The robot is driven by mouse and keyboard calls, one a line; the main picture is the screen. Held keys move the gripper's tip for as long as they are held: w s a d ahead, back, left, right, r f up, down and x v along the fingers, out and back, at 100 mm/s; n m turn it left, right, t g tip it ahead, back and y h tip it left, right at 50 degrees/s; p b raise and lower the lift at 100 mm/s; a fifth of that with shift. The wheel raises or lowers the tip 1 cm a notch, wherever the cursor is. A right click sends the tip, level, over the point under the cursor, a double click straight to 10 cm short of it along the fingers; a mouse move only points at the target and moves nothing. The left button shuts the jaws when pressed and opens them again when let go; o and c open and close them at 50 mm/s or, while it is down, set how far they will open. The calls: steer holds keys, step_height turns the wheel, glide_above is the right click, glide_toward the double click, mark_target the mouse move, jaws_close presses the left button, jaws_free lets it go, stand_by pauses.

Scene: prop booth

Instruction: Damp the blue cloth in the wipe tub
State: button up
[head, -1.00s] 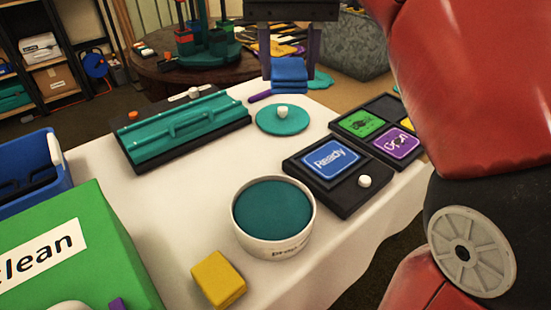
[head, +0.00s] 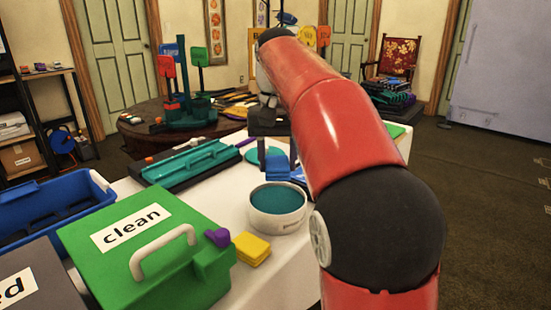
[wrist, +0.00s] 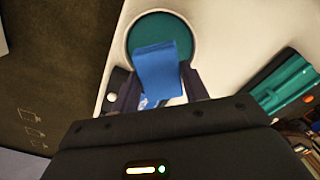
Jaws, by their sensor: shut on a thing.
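The blue cloth (head: 277,169) is folded into a small pad and held in my gripper (head: 278,163). In the wrist view the cloth (wrist: 160,73) sits between the two fingers (wrist: 162,90) and overlaps part of the wipe tub's opening. The wipe tub (head: 277,222) is a round white tub with a teal top surface. It stands upright on the white table, and its rim also shows in the wrist view (wrist: 129,42). In the head view the cloth appears just behind and above the tub's far rim. The teal surface shows clear in front of it.
A green box marked "clean" (head: 110,262) and a yellow block (head: 252,246) stand near the tub. A teal-lidded tray (head: 190,163) and a teal disc (head: 254,156) lie behind. A blue bin (head: 50,197) is at left. My red arm hides the table's right side.

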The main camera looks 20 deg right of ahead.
mark_target(278, 176)
steer(key=shift+f+b, duration=1.3)
steer(key=shift+f, duration=1.6)
steer(key=shift+f, duration=0.6)
stand_by(0.3)
step_height(278, 176, up, 3)
steer(key=p, duration=0.2)
steer(key=shift+f+p, duration=0.1)
steer(key=shift+p, duration=0.25)
steer(key=shift+r, duration=2.2)
